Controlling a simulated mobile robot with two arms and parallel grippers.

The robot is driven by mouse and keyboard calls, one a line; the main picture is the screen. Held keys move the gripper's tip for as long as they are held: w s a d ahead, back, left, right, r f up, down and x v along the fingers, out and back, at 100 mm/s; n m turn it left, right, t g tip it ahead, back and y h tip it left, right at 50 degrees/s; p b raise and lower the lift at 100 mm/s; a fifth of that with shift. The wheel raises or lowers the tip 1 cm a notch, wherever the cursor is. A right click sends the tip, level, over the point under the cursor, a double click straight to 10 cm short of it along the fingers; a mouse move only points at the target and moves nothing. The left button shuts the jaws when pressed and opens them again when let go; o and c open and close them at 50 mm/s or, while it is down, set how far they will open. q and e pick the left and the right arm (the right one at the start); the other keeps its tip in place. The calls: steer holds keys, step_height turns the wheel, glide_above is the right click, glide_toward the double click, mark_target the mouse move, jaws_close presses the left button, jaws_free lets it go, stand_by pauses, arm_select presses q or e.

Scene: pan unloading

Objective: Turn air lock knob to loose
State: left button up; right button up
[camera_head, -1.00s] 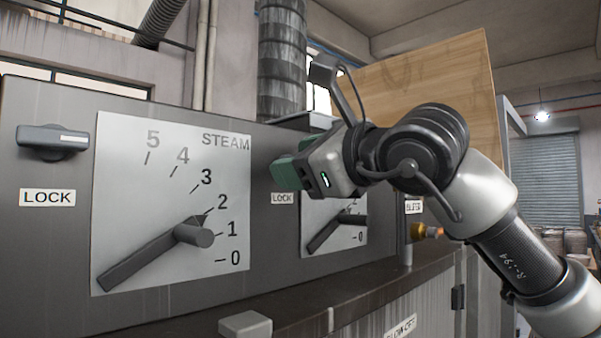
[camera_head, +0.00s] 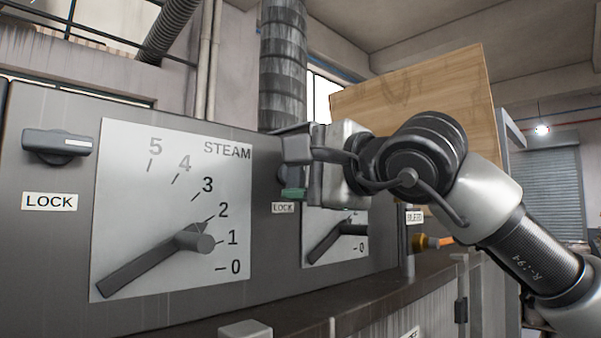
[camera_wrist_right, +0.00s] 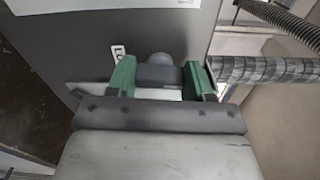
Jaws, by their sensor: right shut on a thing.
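The lock knob (camera_wrist_right: 158,72), dark grey with a rounded hub, sits on the panel above a LOCK label (camera_head: 283,208), beside the smaller right dial (camera_head: 318,255). My right gripper (camera_wrist_right: 161,80) is shut on this knob, with a green finger on each side of it in the wrist view. In the head view my right gripper (camera_head: 292,193) covers most of the knob and the top of the right dial, so any dial title is hidden. My left gripper is not in view.
A second lock knob (camera_head: 58,145) stands level at the far left, above its own LOCK label. The STEAM dial (camera_head: 130,200) has a long pointer. A grey block (camera_head: 246,329) and an orange fitting (camera_head: 424,241) are below. A ribbed pipe (camera_head: 283,65) rises behind the panel.

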steer(key=shift+n, duration=0.6)
steer(key=shift+a+f, duration=0.1)
steer(key=o, duration=0.9)
steer(key=shift+s, duration=0.1)
steer(key=shift+o, duration=0.2)
steer(key=shift+s+d, duration=0.1)
steer(key=shift+d, duration=0.15)
steer(key=b+v, duration=0.4)
steer(key=v, duration=0.6)
steer(key=shift+s, duration=0.2)
